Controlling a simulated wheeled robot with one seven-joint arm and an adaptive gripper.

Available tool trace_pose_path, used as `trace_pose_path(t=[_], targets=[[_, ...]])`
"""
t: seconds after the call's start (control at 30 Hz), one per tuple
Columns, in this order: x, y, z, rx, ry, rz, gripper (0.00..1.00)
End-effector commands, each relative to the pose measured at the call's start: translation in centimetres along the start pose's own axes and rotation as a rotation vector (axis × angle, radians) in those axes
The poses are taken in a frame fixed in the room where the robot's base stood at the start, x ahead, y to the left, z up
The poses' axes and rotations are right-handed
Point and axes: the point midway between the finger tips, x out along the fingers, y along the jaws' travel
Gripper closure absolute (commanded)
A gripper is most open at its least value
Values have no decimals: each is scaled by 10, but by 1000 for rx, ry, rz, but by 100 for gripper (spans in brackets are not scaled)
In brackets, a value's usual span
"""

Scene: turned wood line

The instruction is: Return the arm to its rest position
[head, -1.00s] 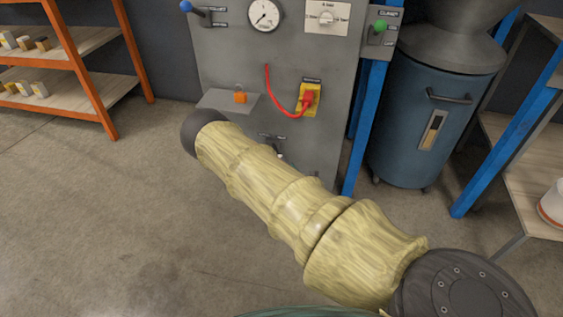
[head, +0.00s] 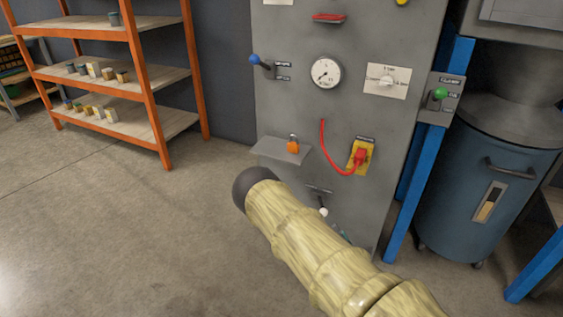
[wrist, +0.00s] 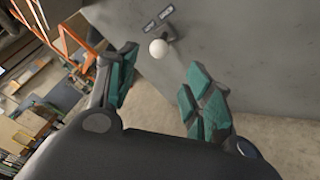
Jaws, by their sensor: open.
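My arm, in a pale yellow sleeve, reaches from the bottom right towards the grey panel in the head view. The gripper itself is mostly hidden behind the arm there. In the wrist view my gripper (wrist: 157,95) is open, its two teal-padded fingers apart with nothing between them. Beyond the fingertips a white-knobbed lever (wrist: 159,48) sticks out of the grey panel, apart from the fingers. The white knob also shows in the head view (head: 323,212), just right of the dark end of my arm.
An orange rack (head: 150,90) stands left, a blue drum (head: 480,180) right. Floor at left is clear.

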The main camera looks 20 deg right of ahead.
Motion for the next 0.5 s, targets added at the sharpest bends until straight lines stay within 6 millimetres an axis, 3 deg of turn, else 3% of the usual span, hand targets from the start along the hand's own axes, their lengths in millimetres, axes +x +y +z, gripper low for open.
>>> trace_pose_path(t=[0.27,0.37,0.5], targets=[[-10,-12,-4,110,-11,-93,49],[-30,-30,-15,280,-36,-235,49],[-74,-55,-43,587,-102,-485,49]])
